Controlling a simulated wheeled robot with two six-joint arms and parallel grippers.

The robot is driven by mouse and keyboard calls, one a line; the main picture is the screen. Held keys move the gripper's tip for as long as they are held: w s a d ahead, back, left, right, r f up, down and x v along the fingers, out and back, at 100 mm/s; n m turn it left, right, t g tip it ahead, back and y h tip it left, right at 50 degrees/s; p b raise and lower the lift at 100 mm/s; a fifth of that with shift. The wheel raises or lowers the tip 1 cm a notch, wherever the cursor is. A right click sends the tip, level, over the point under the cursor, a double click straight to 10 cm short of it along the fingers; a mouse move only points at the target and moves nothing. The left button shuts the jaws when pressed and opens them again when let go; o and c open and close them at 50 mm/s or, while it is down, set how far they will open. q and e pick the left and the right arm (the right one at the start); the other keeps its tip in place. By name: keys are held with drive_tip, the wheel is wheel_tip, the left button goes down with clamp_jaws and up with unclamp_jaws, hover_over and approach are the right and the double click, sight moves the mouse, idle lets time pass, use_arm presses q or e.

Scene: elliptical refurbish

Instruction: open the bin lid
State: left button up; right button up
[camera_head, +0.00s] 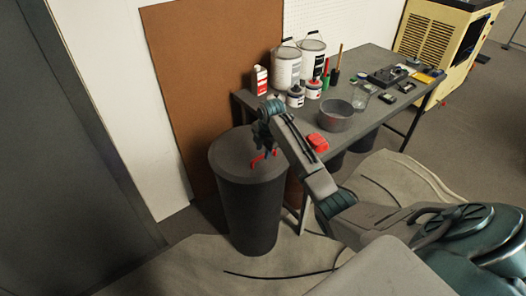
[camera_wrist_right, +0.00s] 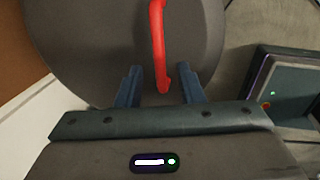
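The bin (camera_head: 250,205) is a tall dark grey round bin standing on the floor left of the table. Its flat round lid (camera_head: 230,155) lies on top and looks closed. A red handle (camera_head: 258,161) is on the lid; it also shows in the right wrist view (camera_wrist_right: 157,45). My right gripper (camera_head: 266,152) is above the lid at the handle. In the right wrist view its two blue fingers (camera_wrist_right: 157,88) are apart, with the near end of the red handle between them and a gap on both sides. My left gripper is not in view.
A grey table (camera_head: 375,108) stands right of the bin. It carries paint cans (camera_head: 286,68), a grey pot (camera_head: 336,115), a red object (camera_head: 318,143) near the front edge and small tools. A brown board (camera_head: 205,75) leans behind the bin. Crumpled sheeting (camera_head: 205,265) covers the floor.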

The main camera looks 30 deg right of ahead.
drive_tip(key=shift+w+f, duration=0.2)
drive_tip(key=shift+f, duration=0.85)
clamp_jaws()
